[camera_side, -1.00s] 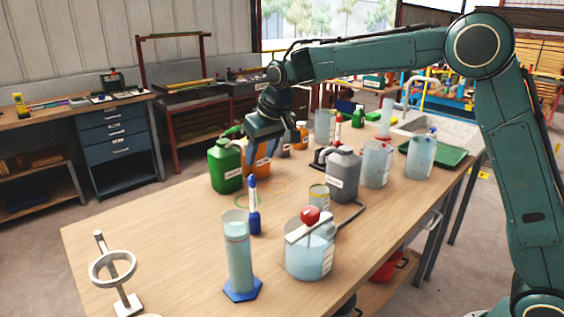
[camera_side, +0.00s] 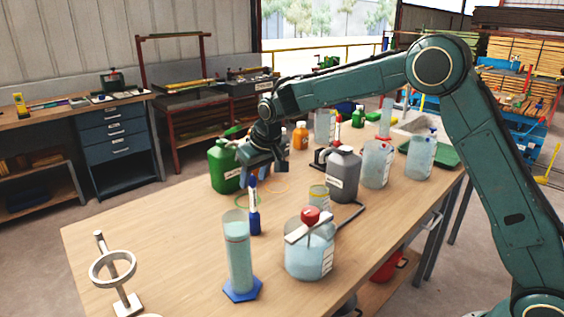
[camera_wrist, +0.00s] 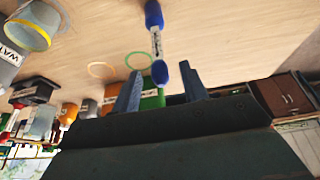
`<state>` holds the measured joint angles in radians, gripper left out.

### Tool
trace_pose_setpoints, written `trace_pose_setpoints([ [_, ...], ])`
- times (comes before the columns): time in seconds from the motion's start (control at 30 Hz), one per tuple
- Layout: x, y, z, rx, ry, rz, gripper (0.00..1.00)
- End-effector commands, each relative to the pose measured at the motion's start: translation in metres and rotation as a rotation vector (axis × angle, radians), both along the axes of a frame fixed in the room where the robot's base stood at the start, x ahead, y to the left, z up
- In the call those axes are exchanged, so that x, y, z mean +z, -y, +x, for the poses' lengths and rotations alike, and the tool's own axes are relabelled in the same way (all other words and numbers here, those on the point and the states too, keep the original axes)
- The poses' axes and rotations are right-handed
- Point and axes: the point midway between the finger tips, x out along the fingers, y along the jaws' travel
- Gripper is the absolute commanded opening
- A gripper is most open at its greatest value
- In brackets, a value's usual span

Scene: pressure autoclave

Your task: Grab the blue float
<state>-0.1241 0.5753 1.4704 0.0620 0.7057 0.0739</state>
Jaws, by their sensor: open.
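The blue float (camera_side: 254,221) stands upright on the table, with a blue top, a white labelled stem and a wider blue lower body. In the wrist view the blue float (camera_wrist: 156,42) points away from the jaws, with its near blue end appearing between the fingers. My gripper (camera_side: 265,172) is open and empty, tilted forward just behind and above the float's top in the side view. Both fingers of my gripper (camera_wrist: 163,78) show in the wrist view, one on each side of the float's near end. I cannot tell the exact gap in depth.
A clear cylinder (camera_side: 238,255) on a blue base stands in front of the float. A green jug (camera_side: 223,168) is close to the gripper's left. A grey jug (camera_side: 344,172) and a red-knobbed container (camera_side: 309,250) stand to the right.

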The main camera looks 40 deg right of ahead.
Motion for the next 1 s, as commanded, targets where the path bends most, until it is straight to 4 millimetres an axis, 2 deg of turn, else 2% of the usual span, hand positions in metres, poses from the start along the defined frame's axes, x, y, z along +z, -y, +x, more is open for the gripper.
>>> trace_pose_setpoints([
  [0.1, -0.014, 0.000, 0.005, 0.000, -0.002, 0.000, 0.44],
  [0.27, -0.025, 0.000, 0.010, 0.000, -0.002, -0.001, 0.44],
  [0.8, -0.026, 0.000, 0.011, 0.000, 0.000, -0.001, 0.44],
  [0.87, -0.026, 0.000, 0.011, 0.000, -0.001, -0.001, 0.34],
  [1.0, -0.026, 0.000, 0.011, 0.000, -0.001, -0.001, 0.06],
])
